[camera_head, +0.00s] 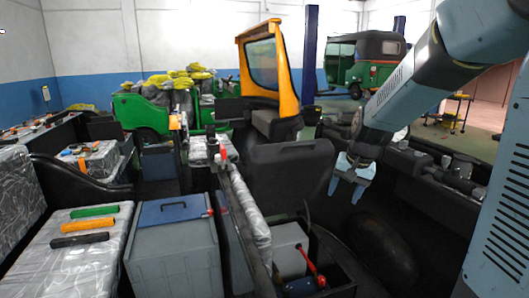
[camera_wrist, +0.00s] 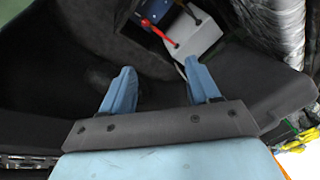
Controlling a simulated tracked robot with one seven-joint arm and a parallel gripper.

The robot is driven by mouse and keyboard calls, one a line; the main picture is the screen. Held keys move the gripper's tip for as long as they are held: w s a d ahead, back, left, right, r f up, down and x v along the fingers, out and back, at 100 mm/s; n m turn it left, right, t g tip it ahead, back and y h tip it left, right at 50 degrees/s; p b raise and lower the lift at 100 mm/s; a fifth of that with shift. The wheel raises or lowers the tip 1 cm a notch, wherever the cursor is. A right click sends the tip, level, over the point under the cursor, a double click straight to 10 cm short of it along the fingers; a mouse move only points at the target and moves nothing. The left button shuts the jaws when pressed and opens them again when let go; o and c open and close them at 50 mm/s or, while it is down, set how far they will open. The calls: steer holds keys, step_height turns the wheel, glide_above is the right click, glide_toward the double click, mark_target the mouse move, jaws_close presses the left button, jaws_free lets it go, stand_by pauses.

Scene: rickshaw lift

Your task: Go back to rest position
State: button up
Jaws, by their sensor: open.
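My gripper (camera_head: 351,190) is in the right half of the head view, at the end of my blue arm. Its two blue fingers point down and are spread apart. In the wrist view my gripper (camera_wrist: 158,88) shows both fingers apart with nothing between them. It hangs above the dark interior of a vehicle, to the right of a black seat back (camera_head: 290,180). A light grey box with a red handle (camera_wrist: 190,35) lies beyond the fingertips in the wrist view. The same grey box (camera_head: 288,248) shows below and left of my gripper in the head view.
A grey bin with a blue piece on its lid (camera_head: 172,250) stands left of centre. Green, orange and black cylinders (camera_head: 85,224) lie on a plastic-wrapped block at left. An orange-framed windshield (camera_head: 264,65) and a green rickshaw (camera_head: 365,65) stand behind. Dark vehicle sides surround my gripper.

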steer(key=s+r+n+t, duration=0.1)
steer(key=s+r, duration=0.2)
steer(key=s, duration=0.4)
steer(key=s+d+r+n+h, duration=0.1)
steer(key=s+r, duration=0.2)
steer(key=s, duration=0.5)
steer(key=s+r+n+t, duration=0.1)
steer(key=s+r+n, duration=0.1)
steer(key=s+r, duration=0.2)
steer(key=s, duration=0.3)
steer(key=shift+s+d+t+h, duration=0.15)
steer(key=shift+s+t+h, duration=0.15)
